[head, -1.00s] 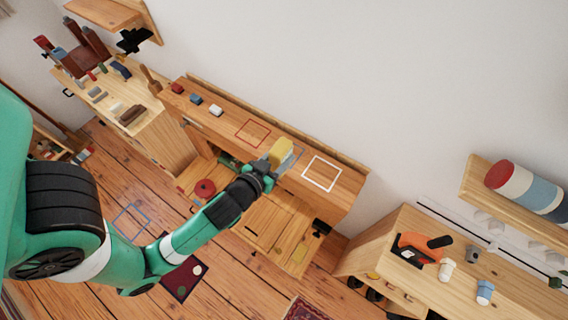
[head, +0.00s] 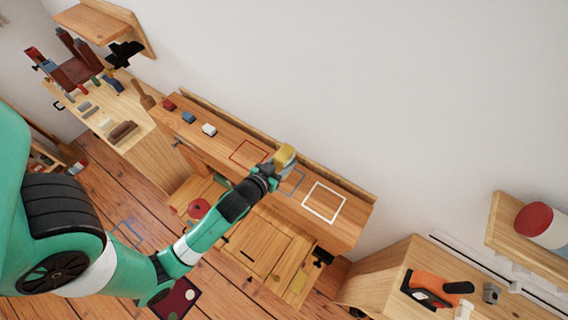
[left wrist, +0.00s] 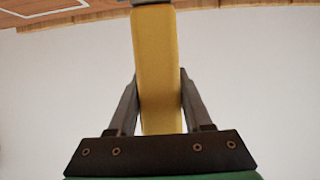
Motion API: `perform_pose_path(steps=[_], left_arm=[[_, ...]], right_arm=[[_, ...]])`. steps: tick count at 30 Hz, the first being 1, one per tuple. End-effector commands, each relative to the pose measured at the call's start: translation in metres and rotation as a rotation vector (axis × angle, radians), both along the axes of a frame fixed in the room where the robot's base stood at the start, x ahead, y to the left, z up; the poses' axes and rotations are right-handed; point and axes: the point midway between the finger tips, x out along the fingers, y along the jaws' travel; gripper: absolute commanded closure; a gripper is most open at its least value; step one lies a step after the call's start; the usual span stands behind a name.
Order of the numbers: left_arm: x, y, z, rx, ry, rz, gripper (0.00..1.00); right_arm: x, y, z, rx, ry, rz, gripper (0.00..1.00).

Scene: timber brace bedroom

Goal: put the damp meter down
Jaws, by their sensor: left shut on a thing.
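My left gripper (head: 274,172) is shut on the yellow damp meter (head: 285,155) over the wooden bench (head: 225,150). In the left wrist view, the meter (left wrist: 157,65) is a long yellow block between the two dark fingers of the gripper (left wrist: 158,85). Its grey end points toward the wood at the top. The bench top carries a red outline (head: 248,152), a blue outline (head: 293,183) partly hidden by the gripper, and a white outline (head: 324,202). I cannot tell how high the meter is above the bench. My right gripper is not in view.
Red, blue and white small blocks (head: 188,117) sit at the bench's left end. The wall (head: 380,90) rises behind the bench. At lower right, an orange-handled tool (head: 437,285) lies on another wooden unit. The white outline is empty.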

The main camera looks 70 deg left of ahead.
Motion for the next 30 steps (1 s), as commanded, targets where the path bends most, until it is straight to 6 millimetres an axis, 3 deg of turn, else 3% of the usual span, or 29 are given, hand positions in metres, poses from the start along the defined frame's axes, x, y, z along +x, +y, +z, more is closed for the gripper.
perform_pose_path(steps=[9,20,21,26,30], left_arm=[[-0.002,0.006,-0.042,0.000,-0.001,0.008,1.00],[-0.002,0.006,-0.042,0.000,-0.001,0.008,1.00],[-0.002,0.006,-0.043,0.000,0.000,0.008,0.48],[-0.002,0.005,-0.042,0.000,0.000,0.008,0.20],[-0.002,0.005,-0.042,0.000,0.000,0.008,0.20]], right_arm=[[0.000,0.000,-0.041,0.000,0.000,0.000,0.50],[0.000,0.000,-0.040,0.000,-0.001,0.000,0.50],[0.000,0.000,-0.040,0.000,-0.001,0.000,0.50],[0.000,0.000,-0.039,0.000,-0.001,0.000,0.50],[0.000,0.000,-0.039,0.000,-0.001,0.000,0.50]])
